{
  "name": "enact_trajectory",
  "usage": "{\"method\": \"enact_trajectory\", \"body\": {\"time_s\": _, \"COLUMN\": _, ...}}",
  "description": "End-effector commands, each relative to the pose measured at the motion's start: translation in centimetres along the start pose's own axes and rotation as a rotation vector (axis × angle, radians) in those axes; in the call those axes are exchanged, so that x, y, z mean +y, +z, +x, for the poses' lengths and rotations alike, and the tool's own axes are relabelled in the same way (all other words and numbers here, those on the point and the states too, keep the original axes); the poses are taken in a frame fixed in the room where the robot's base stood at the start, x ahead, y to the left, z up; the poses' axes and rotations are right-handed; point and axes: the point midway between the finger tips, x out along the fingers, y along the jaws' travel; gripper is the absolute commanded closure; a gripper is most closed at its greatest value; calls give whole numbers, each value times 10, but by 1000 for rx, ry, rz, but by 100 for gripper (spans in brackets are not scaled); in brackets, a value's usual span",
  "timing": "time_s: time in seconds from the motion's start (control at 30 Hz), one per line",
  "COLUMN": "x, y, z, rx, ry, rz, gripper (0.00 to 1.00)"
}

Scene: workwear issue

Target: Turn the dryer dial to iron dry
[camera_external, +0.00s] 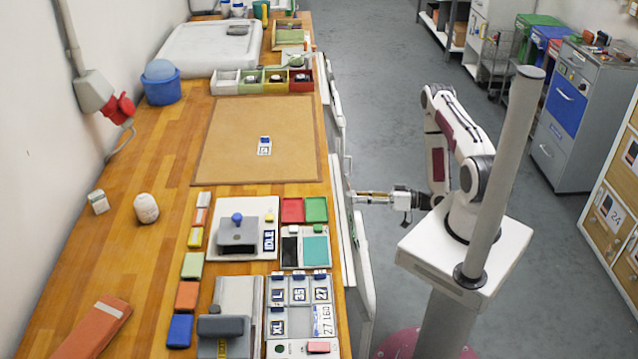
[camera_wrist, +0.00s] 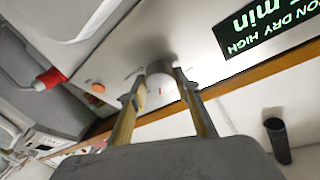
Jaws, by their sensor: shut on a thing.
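The dryer's light grey panel (camera_wrist: 200,60) fills the upper middle of the wrist view. A round grey dial (camera_wrist: 160,68) stands out from it. My gripper (camera_wrist: 155,88) is shut on the dial, with one finger on each side. A dark display (camera_wrist: 268,25) with green letters shows upside down at the right, cut off by the picture's edge; "ON DRY HIGH" and "min" can be read. In the external view my gripper (camera_external: 356,197) reaches left to the front of the bench; the dial is too small to make out there.
An orange button (camera_wrist: 98,88) sits left of the dial, and a red plug-like part (camera_wrist: 50,78) farther left. The wooden bench top (camera_external: 160,250) carries trays, blocks and a brown mat (camera_external: 230,160).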

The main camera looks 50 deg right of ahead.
Motion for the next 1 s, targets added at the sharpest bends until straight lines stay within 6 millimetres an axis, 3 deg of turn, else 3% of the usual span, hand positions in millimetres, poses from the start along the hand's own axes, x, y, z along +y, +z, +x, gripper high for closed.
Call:
{"method": "enact_trajectory", "body": {"time_s": 0.3, "x": -1, "y": 1, "z": 0, "rx": -11, "ry": 36, "rz": 111, "gripper": 90}}
{"method": "enact_trajectory", "body": {"time_s": 0.7, "x": -1, "y": 2, "z": 0, "rx": -12, "ry": 39, "rz": 121, "gripper": 90}}
{"method": "enact_trajectory", "body": {"time_s": 0.73, "x": -1, "y": 2, "z": 0, "rx": -12, "ry": 39, "rz": 121, "gripper": 66}}
{"method": "enact_trajectory", "body": {"time_s": 0.8, "x": -1, "y": 2, "z": 0, "rx": -12, "ry": 39, "rz": 120, "gripper": 52}}
{"method": "enact_trajectory", "body": {"time_s": 1.0, "x": -1, "y": 1, "z": 0, "rx": -10, "ry": 38, "rz": 119, "gripper": 52}}
